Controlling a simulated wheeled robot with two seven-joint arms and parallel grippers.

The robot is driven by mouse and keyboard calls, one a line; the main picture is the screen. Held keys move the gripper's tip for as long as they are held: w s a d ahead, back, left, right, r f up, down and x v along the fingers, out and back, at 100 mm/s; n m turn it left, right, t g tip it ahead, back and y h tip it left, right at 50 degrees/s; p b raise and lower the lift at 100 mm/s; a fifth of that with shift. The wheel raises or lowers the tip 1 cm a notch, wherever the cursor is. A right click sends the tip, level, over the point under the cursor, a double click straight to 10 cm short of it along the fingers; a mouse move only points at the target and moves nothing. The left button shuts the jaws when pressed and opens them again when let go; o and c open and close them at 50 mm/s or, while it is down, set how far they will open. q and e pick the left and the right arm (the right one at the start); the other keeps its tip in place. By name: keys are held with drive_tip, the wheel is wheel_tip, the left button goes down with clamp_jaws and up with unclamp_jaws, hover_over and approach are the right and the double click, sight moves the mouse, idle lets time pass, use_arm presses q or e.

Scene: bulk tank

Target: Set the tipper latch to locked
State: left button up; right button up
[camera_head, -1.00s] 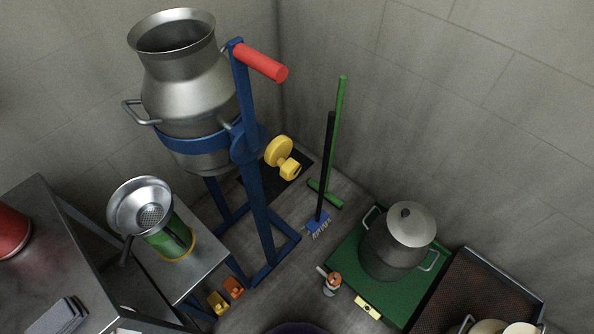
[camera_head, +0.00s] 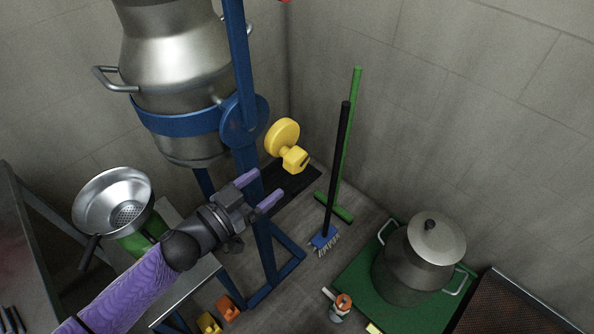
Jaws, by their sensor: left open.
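The tipper is a blue frame (camera_head: 235,60) that holds a steel milk can (camera_head: 178,70) upright in a blue band. The yellow latch (camera_head: 283,135) sits on the right side of the frame, with a round disc and a block-like knob (camera_head: 295,160). My left gripper (camera_head: 258,188) is open and empty, in front of the blue post, below and left of the yellow knob and apart from it in the picture. The red handle on top of the frame is almost wholly out of view. My right gripper is not in view.
A steel strainer (camera_head: 113,200) stands on a bench at the left. Brooms (camera_head: 337,170) lean in the corner right of the latch. A lidded steel pot (camera_head: 418,262) stands on a green mat (camera_head: 352,262). Orange and yellow items (camera_head: 228,308) lie near the frame's foot.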

sight(287, 166)
use_arm(q)
drive_tip(key=b+x, duration=0.2)
drive_tip(key=x, duration=0.6)
drive_tip(key=shift+w, duration=0.15)
drive_tip(key=shift+w+d+r+b, duration=0.1)
drive_tip(key=shift+w+d+b, duration=0.2)
drive_tip(key=shift+w+d, duration=0.1)
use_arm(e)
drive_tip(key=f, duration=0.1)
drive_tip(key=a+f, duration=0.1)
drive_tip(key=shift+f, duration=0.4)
use_arm(q)
drive_tip(key=shift+c, duration=0.6)
drive_tip(key=c, duration=0.9)
clamp_jaws()
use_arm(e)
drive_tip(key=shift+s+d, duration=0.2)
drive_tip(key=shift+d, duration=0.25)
